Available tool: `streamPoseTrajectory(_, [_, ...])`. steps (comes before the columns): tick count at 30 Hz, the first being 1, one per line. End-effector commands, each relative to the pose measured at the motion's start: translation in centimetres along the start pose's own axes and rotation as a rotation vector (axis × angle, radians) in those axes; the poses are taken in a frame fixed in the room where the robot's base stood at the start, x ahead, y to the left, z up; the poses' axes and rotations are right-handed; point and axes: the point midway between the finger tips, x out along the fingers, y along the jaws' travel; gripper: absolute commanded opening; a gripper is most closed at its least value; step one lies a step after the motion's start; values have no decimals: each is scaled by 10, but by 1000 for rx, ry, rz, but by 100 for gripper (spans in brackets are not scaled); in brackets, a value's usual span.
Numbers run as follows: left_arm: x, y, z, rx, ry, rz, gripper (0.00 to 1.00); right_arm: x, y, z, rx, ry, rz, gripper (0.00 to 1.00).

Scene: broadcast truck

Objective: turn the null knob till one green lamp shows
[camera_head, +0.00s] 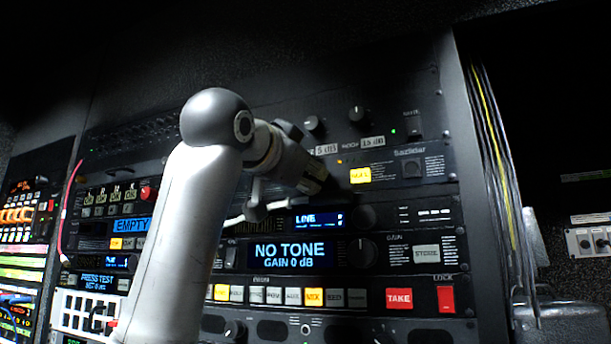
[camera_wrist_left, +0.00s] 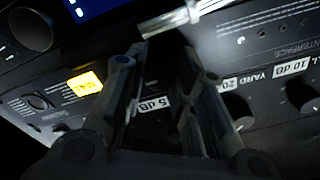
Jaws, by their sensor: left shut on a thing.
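My left gripper (camera_head: 318,180) reaches in from the left to the lower edge of the upper rack panel (camera_head: 425,140). Its two fingers also show in the left wrist view (camera_wrist_left: 158,62), closed around a dark shape that I take for the null knob. The fingers hide most of that knob, and its lettering and pointer cannot be read. A small green lamp (camera_head: 393,131) is lit on the panel. A small amber light (camera_head: 339,161) shows near the gripper. Other lamps may be hidden behind the hand. My right gripper is not in view.
A lit yellow button (camera_head: 360,175) sits just right of the gripper. Below are a blue "NO TONE" display (camera_head: 291,254) and red TAKE button (camera_head: 399,298). More knobs (camera_head: 357,115) stand above. A pale rod or cable (camera_wrist_left: 180,18) passes close to the fingertips. Cables hang right.

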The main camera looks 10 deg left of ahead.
Motion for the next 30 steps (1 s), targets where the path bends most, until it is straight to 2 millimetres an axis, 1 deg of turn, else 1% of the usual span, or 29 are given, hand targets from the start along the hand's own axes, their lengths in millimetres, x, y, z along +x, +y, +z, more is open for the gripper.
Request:
streamPoseTrajectory(6, [1, 2, 2, 38, -4, 5, 1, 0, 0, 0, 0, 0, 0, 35])
streamPoseTrajectory(18, [1, 2, 2, 42, -4, 7, 1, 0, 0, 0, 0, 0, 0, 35])
streamPoseTrajectory(19, [1, 2, 2, 42, -4, 7, 28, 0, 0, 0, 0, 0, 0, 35])
streamPoseTrajectory(23, [1, 2, 1, 42, -3, 6, 44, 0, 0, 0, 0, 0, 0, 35])
streamPoseTrajectory(24, [1, 2, 1, 42, -2, 5, 47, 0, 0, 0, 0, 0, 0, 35])
streamPoseTrajectory(30, [0, 1, 1, 41, -1, 4, 47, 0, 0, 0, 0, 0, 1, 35])
